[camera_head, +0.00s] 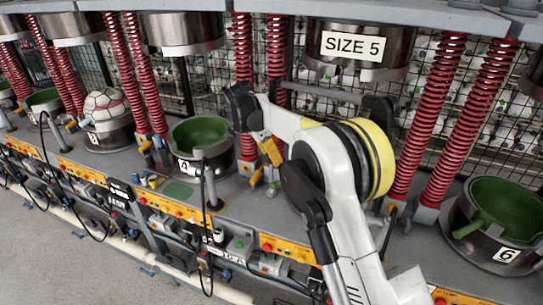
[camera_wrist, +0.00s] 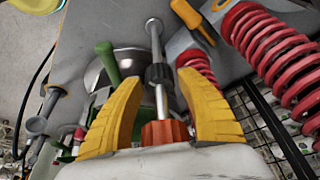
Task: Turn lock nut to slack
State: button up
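In the wrist view a silver rod (camera_wrist: 154,35) runs between my gripper's two yellow fingers. It carries a dark grey collar-like nut (camera_wrist: 158,73) between the fingertips. Nearer the palm is an orange-red hex piece (camera_wrist: 165,134). I cannot tell for certain which of the two is the lock nut. My gripper (camera_wrist: 160,78) is open, with a finger on each side of the rod and visible gaps to it. In the head view my gripper (camera_head: 271,153) is small, right of the green-lined press cup (camera_head: 199,133); the nut cannot be made out there.
Red springs (camera_wrist: 270,50) stand close to the right finger in the wrist view. A green handle (camera_wrist: 108,62) is left of the rod. In the head view red spring columns (camera_head: 243,75) rise behind my arm, and a ball (camera_head: 105,104) sits in another cup.

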jog(key=c, duration=0.8)
jog(key=shift+o, duration=0.2)
jog(key=shift+n, duration=0.5)
jog(key=n+t+y, duration=0.1)
jog(key=n, duration=0.2)
jog(key=shift+n, duration=0.4)
jog(key=n+t+y, duration=0.1)
jog(key=n+y, duration=0.1)
jog(key=n, duration=0.2)
jog(key=shift+n+b, duration=0.3)
jog(key=n+y, duration=0.1)
jog(key=n, duration=0.3)
jog(key=shift+y, duration=0.3)
jog(key=shift+n+g+y, duration=0.3)
jog(key=shift+n+y, duration=0.4)
jog(key=shift+n, duration=1.5)
